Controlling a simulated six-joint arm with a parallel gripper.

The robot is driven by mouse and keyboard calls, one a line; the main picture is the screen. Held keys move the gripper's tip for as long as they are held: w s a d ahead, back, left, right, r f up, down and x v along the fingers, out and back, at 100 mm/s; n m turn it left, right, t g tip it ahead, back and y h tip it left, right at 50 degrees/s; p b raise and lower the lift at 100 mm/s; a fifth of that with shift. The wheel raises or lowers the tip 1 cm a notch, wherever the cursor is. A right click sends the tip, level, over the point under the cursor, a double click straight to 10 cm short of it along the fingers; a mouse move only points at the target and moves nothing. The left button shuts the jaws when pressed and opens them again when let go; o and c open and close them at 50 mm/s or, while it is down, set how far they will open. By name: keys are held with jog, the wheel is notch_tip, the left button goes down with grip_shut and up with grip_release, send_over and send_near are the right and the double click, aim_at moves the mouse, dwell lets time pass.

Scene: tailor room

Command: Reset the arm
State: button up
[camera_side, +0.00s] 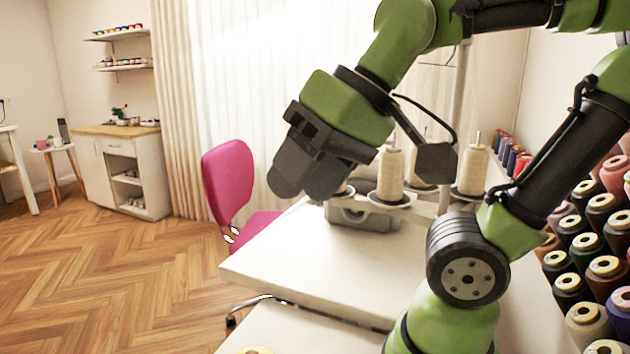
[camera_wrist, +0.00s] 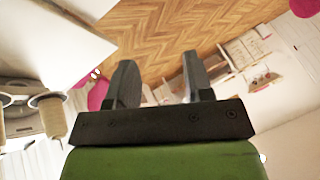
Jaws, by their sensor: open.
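My gripper (camera_side: 288,178) is held in the air above the far left edge of the white table (camera_side: 320,262) in the side view. In the wrist view, my gripper (camera_wrist: 160,82) shows two dark fingers set apart, with nothing between them but the distant room. My green and black arm reaches in from the right side and bends down to the gripper.
Cream thread cones (camera_side: 391,174) stand on a rack behind the gripper. A pink chair (camera_side: 229,180) is beyond the table's left edge. Rows of coloured spools (camera_side: 588,250) line the right side. The table's front surface is bare.

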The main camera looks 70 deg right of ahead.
jog(key=shift+s+d+f+t, duration=0.3)
jog(key=shift+s+f, duration=0.05)
jog(key=shift+f, duration=0.05)
jog(key=shift+s+d+f+t+h, duration=0.3)
jog(key=shift+s+d+f, duration=0.1)
jog(key=shift+f, duration=0.15)
jog(key=shift+c, duration=0.5)
dwell(0.3)
